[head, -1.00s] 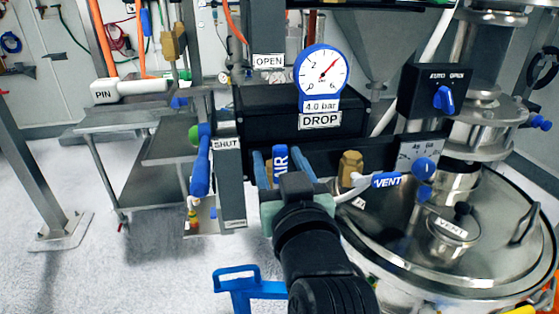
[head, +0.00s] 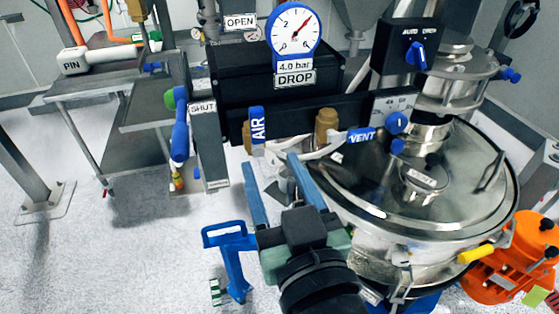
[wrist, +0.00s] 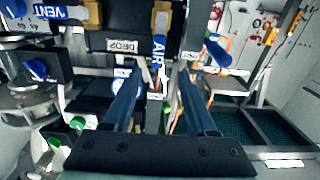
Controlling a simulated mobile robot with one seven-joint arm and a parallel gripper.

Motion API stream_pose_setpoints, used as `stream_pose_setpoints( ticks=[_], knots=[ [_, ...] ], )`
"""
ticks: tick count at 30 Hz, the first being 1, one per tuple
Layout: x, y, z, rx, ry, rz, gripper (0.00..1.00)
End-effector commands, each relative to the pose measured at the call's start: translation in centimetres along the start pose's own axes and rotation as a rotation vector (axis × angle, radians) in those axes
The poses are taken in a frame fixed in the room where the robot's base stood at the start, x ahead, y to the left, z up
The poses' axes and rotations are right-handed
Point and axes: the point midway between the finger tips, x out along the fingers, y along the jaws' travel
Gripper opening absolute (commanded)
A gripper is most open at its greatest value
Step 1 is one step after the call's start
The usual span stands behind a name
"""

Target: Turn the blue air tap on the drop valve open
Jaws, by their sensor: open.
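The blue AIR tap handle (head: 257,125) stands upright on the front of the black drop valve panel (head: 290,118), beside a brass fitting. A DROP label (head: 294,78) and a gauge marked 4.0 bar (head: 293,33) sit above it. My gripper (head: 270,158) is open and empty, with its blue fingers pointing up toward the panel, just below the tap in the head view. In the wrist view the AIR handle (wrist: 159,48) shows beyond the fingertips (wrist: 159,72), between them in the picture. I see no contact with it.
The blue VENT tap (head: 360,135) lies sideways to the right, near a brass fitting (head: 326,127) and a white hose. A blue lever (head: 180,140) hangs by the SHUT label at left. The round steel lid (head: 440,200) fills the right.

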Motion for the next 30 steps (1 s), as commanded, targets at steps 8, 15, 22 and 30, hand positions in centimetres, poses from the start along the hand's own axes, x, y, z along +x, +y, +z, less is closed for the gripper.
stream_pose_setpoints(
  ticks=[8, 15, 22, 30],
  knots=[
    [-1.4, 0.1, -0.4, 0.003, -0.002, 0.005, 0.57],
    [-1.9, 0.1, -0.1, 0.003, 0.000, 0.010, 0.57],
    [-1.9, 0.1, 0.0, 0.002, 0.001, 0.010, 0.57],
    [-1.8, 0.1, -0.2, 0.001, 0.003, 0.011, 0.57]
  ],
)
